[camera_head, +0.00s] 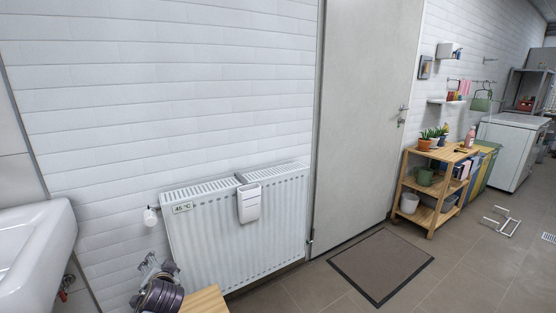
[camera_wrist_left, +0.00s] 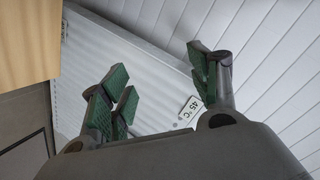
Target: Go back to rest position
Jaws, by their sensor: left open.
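My left gripper (camera_head: 150,268) shows at the bottom left of the head view, in front of the white radiator (camera_head: 235,225). In the left wrist view my left gripper (camera_wrist_left: 165,90) has its green-padded fingers spread wide apart, with nothing between them. I cannot tell whether the gripper touches anything, but no contact shows. My right gripper is in neither view.
A white sink (camera_head: 35,250) is at the left edge. A wooden surface (camera_head: 205,300) stands close to my left gripper. A grey door (camera_head: 365,110), a doormat (camera_head: 380,265), a wooden shelf with plants (camera_head: 430,218) and a white appliance (camera_head: 510,150) lie to the right.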

